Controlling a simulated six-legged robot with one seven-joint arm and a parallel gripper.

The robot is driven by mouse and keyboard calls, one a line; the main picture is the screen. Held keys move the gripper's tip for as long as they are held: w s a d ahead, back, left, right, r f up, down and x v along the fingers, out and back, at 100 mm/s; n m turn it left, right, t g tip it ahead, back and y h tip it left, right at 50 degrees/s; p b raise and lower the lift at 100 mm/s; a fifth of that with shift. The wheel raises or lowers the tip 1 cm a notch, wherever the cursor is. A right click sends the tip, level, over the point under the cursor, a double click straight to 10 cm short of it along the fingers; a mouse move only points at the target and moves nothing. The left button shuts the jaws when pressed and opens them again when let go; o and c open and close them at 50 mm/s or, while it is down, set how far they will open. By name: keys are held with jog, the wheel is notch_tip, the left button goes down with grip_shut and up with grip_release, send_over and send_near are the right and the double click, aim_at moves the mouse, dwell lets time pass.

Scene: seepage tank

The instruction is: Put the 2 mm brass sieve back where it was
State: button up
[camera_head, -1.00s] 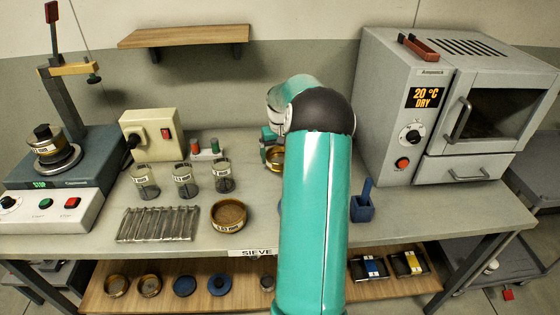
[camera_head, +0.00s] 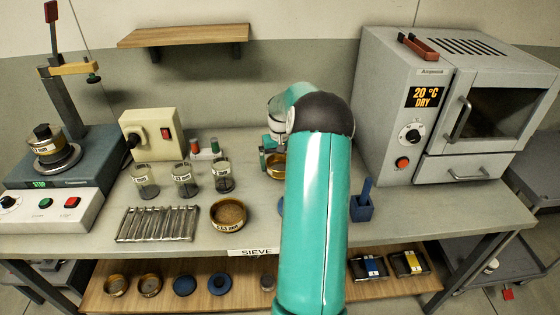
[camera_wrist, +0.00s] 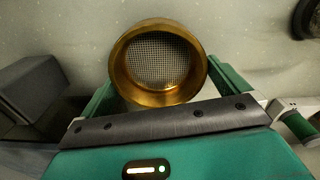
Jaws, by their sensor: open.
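A brass sieve with an open wire mesh (camera_wrist: 160,58) shows in the wrist view, its rim between my gripper's (camera_wrist: 165,82) two green fingers. The fingers are open, with a finger on each side of it. In the head view the same sieve (camera_head: 275,168) stands at the middle of the bench, partly hidden by my arm; my gripper (camera_head: 266,157) is at it. Its size label cannot be read. Another brass sieve (camera_head: 229,215), holding brown material, stands nearer the bench front.
Several glass jars (camera_head: 183,181) and a metal slotted rack (camera_head: 157,224) stand left of my arm. A blue holder (camera_head: 362,206) and a grey oven (camera_head: 440,110) are to the right. The lower shelf (camera_head: 250,294) bears brass and blue round pieces. The wall shelf (camera_head: 185,36) is empty.

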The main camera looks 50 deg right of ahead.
aim_at(280, 167)
notch_tip(280, 167, up, 12)
dwell(0.4)
jog(key=a+r+n+t+h, duration=0.1)
jog(key=a+r, duration=0.3)
jog(key=a, duration=0.6)
jog(key=w+a+r+n, duration=0.15)
jog(key=a+r, duration=0.25)
jog(key=a, duration=0.6)
jog(key=s+a+r+n+t+h, duration=0.15)
jog(key=a+r, duration=0.25)
jog(key=a, duration=0.5)
jog(key=s+a+f+n+t+y, duration=0.1)
jog(key=s+a, duration=0.6)
jog(key=a, duration=0.3)
jog(key=s+a+f+n+t+y, duration=0.1)
jog(key=s+a+n+t, duration=0.1)
jog(key=s+a, duration=0.5)
jog(key=a, duration=0.3)
jog(key=shift+s+f+n+y, duration=0.3)
jog(key=shift+f+y, duration=0.05)
jog(key=shift+f, duration=0.05)
